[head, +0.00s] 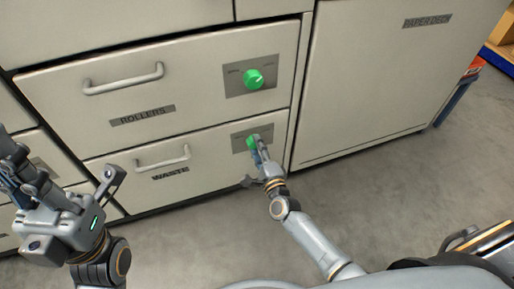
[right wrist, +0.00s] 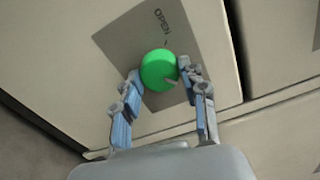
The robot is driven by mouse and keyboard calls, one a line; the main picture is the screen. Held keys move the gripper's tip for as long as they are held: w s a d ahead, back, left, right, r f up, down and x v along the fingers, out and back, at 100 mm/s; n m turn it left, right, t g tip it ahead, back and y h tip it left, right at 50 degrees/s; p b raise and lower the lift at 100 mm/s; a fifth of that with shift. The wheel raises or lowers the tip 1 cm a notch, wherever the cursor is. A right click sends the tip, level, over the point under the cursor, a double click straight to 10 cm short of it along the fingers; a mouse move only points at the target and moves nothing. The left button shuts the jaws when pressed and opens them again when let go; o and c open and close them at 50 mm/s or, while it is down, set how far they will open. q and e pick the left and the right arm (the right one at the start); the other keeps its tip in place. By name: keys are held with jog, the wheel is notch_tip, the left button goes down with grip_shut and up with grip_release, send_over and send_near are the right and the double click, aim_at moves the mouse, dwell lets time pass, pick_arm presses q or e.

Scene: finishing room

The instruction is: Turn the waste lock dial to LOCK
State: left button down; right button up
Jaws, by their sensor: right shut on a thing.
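The waste lock dial (head: 251,143) is a round green knob on a grey plate at the right of the WASTE drawer (head: 200,173). It also shows in the right wrist view (right wrist: 157,69), with a small pale mark at its lower right edge. The word OPEN is on the plate above it; a LOCK label is not readable there. My right gripper (head: 258,153) is shut on the dial, one finger on each side in the right wrist view (right wrist: 161,76). My left gripper (head: 62,178) is at the left of the head view, fingers spread, empty and away from the dial.
Above is the ROLLERS drawer (head: 150,90) with a similar green dial (head: 253,80). Both drawers have bar handles and look closed. A PAPER DECK panel (head: 390,80) stands at the right. The grey floor (head: 400,190) in front is clear.

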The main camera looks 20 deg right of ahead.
jog(key=o, duration=1.2)
jog(key=shift+c, duration=0.2)
jog(key=s, duration=1.2)
jog(key=shift+d, duration=0.25)
